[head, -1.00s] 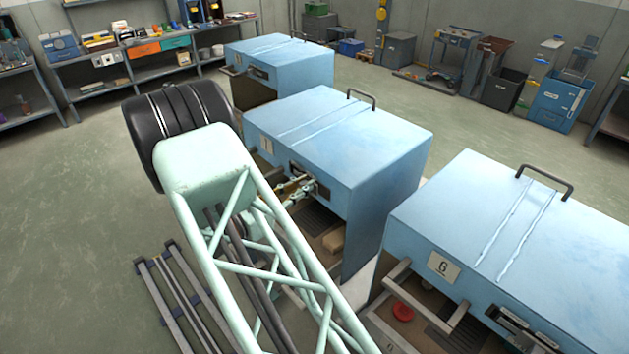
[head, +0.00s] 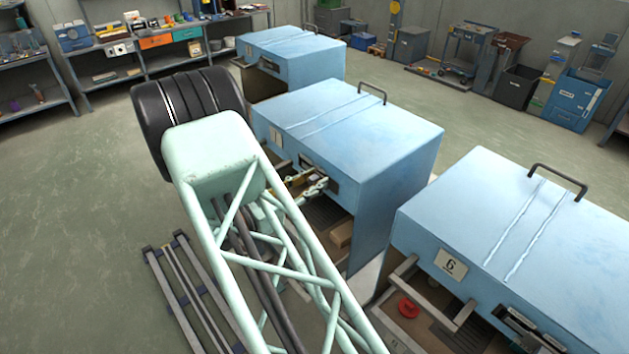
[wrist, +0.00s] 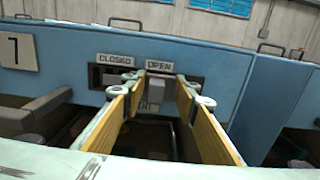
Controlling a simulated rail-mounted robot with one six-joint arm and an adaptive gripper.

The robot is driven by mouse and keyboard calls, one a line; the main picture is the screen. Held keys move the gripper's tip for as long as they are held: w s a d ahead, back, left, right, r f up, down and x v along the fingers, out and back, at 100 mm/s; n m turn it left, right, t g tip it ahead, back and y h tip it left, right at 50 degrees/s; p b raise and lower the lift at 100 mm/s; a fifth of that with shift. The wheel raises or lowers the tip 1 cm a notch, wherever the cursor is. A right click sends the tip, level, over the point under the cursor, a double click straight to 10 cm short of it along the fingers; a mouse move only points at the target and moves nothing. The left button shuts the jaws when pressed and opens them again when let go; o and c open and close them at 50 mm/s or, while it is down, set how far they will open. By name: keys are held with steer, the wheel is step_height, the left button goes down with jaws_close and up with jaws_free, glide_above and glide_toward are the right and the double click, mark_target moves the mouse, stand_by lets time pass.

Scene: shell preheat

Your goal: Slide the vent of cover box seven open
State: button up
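Cover box seven (head: 400,180) is the middle blue box in the head view. Its number plate (wrist: 18,52) reads 7 in the wrist view. Its front has a vent slot (wrist: 185,76) under the labels CLOSED (wrist: 115,59) and OPEN (wrist: 159,65). A grey vent knob (wrist: 155,90) shows in the slot, below the OPEN label. My gripper (wrist: 162,92) is open, with its yellow-padded fingers on either side of the knob; I cannot tell whether they touch it. In the head view my gripper (head: 312,187) is at the box front, partly hidden by my arm.
Box six (head: 480,220) stands at the right and another blue box (head: 300,62) behind. A dark handle (wrist: 35,110) projects at the left of the wrist view. A metal rack (head: 190,295) lies on the floor. Open floor (head: 75,220) is at the left.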

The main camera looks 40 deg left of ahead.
steer(key=shift+s, duration=0.1)
steer(key=s+a, duration=0.1)
steer(key=s, duration=1)
steer(key=shift+s, duration=0.4)
stand_by(0.5)
